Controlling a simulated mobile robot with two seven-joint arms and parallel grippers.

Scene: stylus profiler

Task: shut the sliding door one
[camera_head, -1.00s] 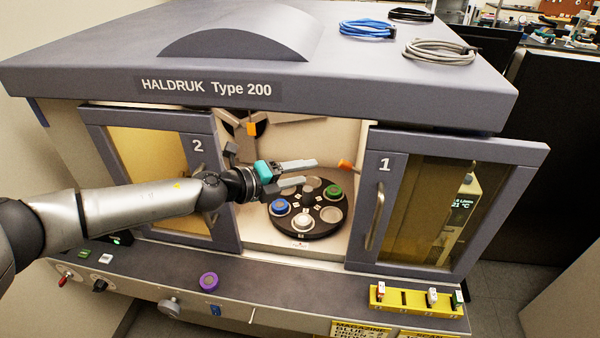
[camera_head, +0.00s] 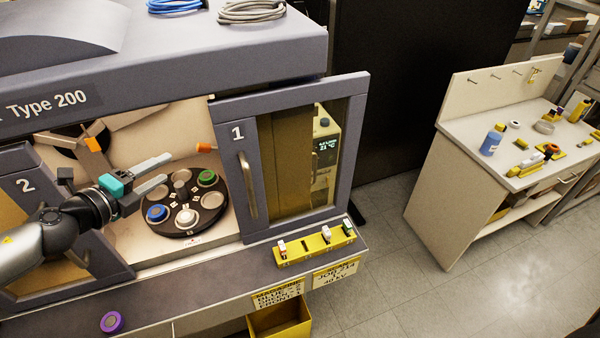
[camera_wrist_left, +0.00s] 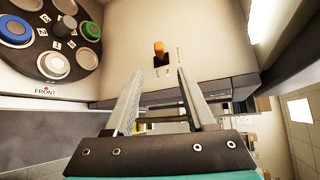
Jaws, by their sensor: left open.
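Sliding door 1 (camera_head: 349,130) is a grey-framed panel with an amber window, marked "1". It stands slid to the right, partly past the cabinet's right side. Its upright handle (camera_head: 248,184) is on its left edge. The opening left of it shows the carousel (camera_head: 186,229) with coloured pucks. Door 2 (camera_head: 110,262) is slid to the left, so the middle is open. My left gripper (camera_head: 160,172) is open and empty, in front of the opening, left of the handle and apart from it. The left wrist view shows its two spread fingers (camera_wrist_left: 157,100) with nothing between them. My right gripper is not in view.
A yellow rack (camera_head: 290,258) with small parts sits on the front ledge below door 1. A purple puck (camera_head: 112,322) lies on the ledge at left. A side bench (camera_head: 470,120) stands at the right, with clear floor between.

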